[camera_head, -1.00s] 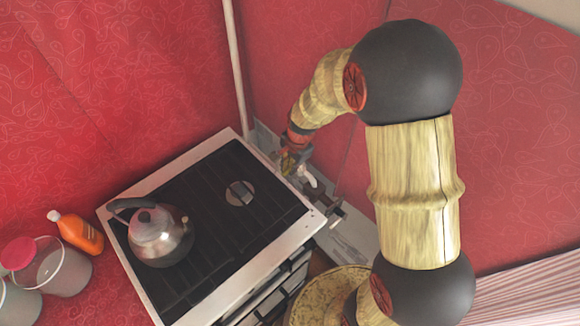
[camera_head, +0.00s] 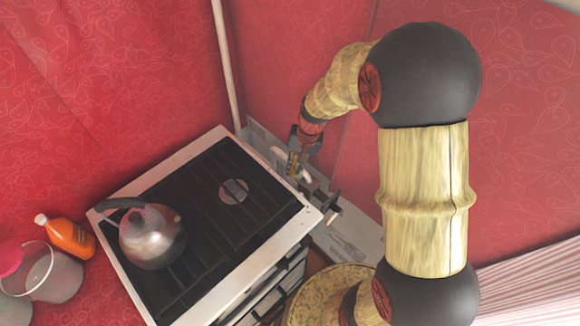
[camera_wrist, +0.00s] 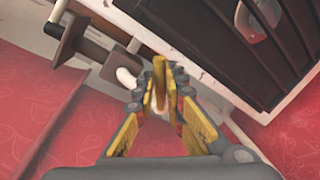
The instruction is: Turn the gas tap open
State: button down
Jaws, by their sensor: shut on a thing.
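The gas tap shows in the wrist view as a narrow yellow lever (camera_wrist: 160,84) between my fingertips, with white pipe (camera_wrist: 126,78) beside it. My gripper (camera_wrist: 162,92) is shut on this lever, its yellow-padded fingers on either side. In the head view my gripper (camera_head: 295,163) is low behind the stove's right back edge, at the wall. The tap's body is mostly hidden by the fingers, and I cannot tell how far the lever is turned.
The stove (camera_head: 190,205) stands close to the gripper, with a kettle (camera_head: 150,236) on its left front. An orange bottle (camera_head: 70,237) and a clear jar (camera_head: 55,275) stand left of it. A dark bracket-like part (camera_wrist: 80,45) sits near the tap. A vertical pipe (camera_head: 227,65) rises behind.

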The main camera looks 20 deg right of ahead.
jog(key=d+n, duration=0.1)
jog(key=n, duration=0.2)
jog(key=shift+s+d+g, duration=0.2)
jog(key=shift+d+g, duration=0.15)
jog(key=shift+g, duration=0.05)
jog(key=shift+d+n, duration=0.3)
jog(key=shift+n, duration=0.4)
jog(key=shift+d+n, duration=0.3)
jog(key=shift+n, duration=0.4)
jog(key=c, duration=1.8)
grip_release()
jog(key=shift+c, duration=0.2)
notch_tip(320, 180, up, 7)
jog(key=d, duration=0.1)
jog(key=shift+d+r, duration=0.15)
jog(key=shift+d, duration=0.1)
